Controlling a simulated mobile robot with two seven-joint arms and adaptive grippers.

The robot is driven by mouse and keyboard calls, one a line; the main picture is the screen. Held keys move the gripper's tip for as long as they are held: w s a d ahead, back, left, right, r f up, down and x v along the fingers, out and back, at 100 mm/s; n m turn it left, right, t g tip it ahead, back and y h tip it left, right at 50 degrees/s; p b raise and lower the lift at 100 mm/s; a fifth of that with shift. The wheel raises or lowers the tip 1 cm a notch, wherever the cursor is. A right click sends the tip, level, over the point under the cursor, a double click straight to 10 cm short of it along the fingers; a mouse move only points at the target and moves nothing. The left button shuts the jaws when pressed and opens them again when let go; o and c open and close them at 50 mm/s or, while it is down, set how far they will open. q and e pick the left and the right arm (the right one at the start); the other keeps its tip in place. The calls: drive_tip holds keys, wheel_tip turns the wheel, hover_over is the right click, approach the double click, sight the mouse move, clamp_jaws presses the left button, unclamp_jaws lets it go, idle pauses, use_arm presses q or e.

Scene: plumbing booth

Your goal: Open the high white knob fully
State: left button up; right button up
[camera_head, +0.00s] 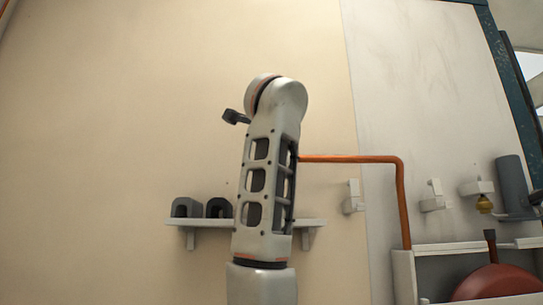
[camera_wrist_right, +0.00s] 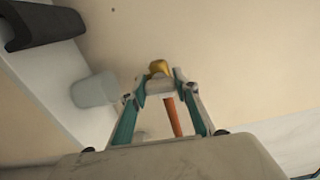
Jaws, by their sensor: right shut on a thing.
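In the right wrist view, my right gripper (camera_wrist_right: 161,88) has its teal fingers closed around a pale, whitish piece, which appears to be the white knob (camera_wrist_right: 157,87). A yellow brass-coloured part (camera_wrist_right: 159,67) shows just beyond the fingertips. An orange-brown copper pipe (camera_wrist_right: 173,117) shows between the fingers. How far the knob is turned cannot be told. In the head view my upright arm covers the middle, and the knob and the gripper's grip cannot be made out. My left gripper is in neither view.
In the head view the copper pipe (camera_head: 400,185) runs right from behind my arm, then down. A small wall shelf (camera_head: 310,224) bears dark arched blocks (camera_head: 186,207). White wall brackets (camera_head: 352,198) and a grey cylinder (camera_head: 513,184) are to the right. The upper-left wall is clear.

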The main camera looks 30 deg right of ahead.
drive_tip(key=shift+n, duration=0.5)
drive_tip(key=o, duration=1.1)
drive_tip(key=shift+a, duration=0.1)
drive_tip(key=v, duration=0.7)
drive_tip(key=shift+s+a, duration=0.1)
drive_tip(key=shift+s, duration=0.15)
